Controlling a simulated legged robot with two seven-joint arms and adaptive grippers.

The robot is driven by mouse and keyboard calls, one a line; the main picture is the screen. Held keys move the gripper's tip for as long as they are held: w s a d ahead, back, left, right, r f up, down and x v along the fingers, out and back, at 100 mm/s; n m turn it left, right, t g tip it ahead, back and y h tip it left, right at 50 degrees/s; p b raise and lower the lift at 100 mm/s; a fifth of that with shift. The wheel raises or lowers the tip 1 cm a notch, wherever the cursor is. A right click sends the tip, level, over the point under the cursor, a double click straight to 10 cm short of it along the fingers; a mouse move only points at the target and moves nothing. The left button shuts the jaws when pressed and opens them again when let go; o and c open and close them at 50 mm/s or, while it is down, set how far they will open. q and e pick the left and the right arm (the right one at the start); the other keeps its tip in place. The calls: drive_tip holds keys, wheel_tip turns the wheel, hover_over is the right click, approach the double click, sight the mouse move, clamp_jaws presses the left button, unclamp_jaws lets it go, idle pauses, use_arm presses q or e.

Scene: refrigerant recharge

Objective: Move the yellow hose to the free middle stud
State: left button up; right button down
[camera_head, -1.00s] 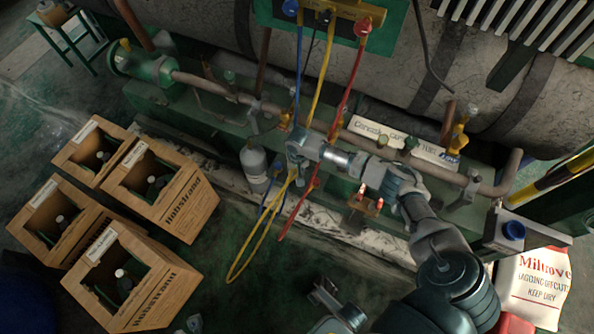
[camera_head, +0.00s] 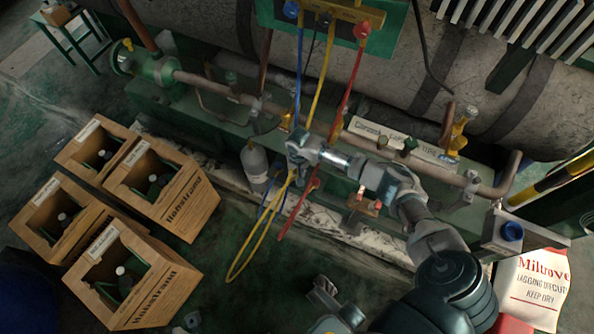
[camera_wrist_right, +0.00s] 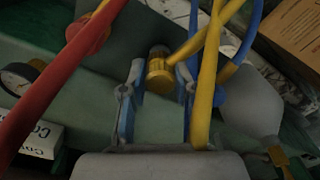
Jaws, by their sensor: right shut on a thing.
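The yellow hose (camera_head: 323,75) hangs from the manifold at the top and makes a loose loop below my right gripper. My right gripper (camera_head: 296,150) reaches in from the lower right, over the pipe and green bench edge. In the right wrist view its fingers (camera_wrist_right: 159,92) are either side of the hose's brass end fitting (camera_wrist_right: 160,76), shut on it. A strand of yellow hose passes close by the right finger. I cannot make out the middle stud; the gripper and arm cover part of that area. Grey parts at the bottom edge may be my left gripper, but I cannot tell.
The blue hose (camera_head: 299,65) and red hose (camera_head: 349,85) hang either side of the yellow one. A horizontal pipe (camera_head: 220,91) runs behind my gripper. A small block (camera_head: 364,206) is partly behind my arm. Wooden crates (camera_head: 195,212) stand left; a white sack (camera_head: 533,290) lies right.

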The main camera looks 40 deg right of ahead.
drive_tip(key=shift+f, duration=0.6)
drive_tip(key=c, duration=0.8)
unclamp_jaws()
